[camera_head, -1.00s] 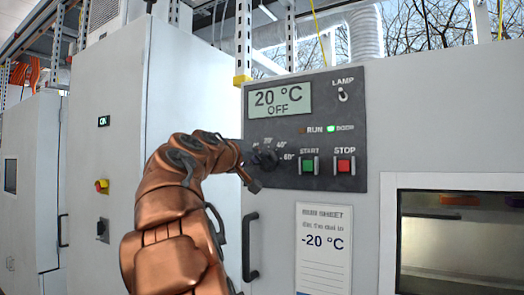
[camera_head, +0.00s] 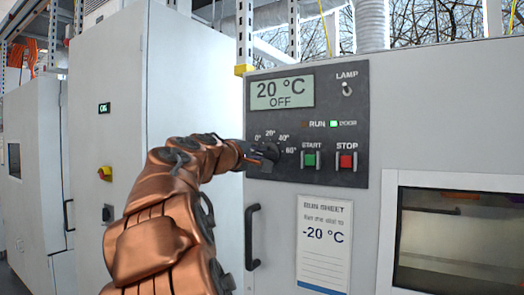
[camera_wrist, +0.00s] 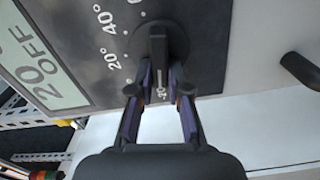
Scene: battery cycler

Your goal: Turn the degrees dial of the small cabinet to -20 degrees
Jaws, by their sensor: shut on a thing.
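The small cabinet's black control panel (camera_head: 300,185) carries the degrees dial (camera_head: 270,150), a dark knob with marks from 0° to 60° showing around it. The display (camera_head: 282,93) reads "20 °C OFF". My gripper (camera_head: 258,155) comes from the left and hides part of the dial and its lower left marks. In the wrist view the dial (camera_wrist: 172,38) has a raised black grip bar, and my gripper (camera_wrist: 160,82) is shut on the bar with a finger on each side. The 20° and 40° marks show left of it, and a partly hidden "-20" shows between the fingers.
Green START (camera_head: 310,160) and red STOP (camera_head: 346,161) buttons sit right of the dial, with the LAMP switch (camera_head: 346,89) above. A run sheet (camera_head: 324,243) reading "-20 °C" hangs below. A black door handle (camera_head: 252,237) juts out below the dial.

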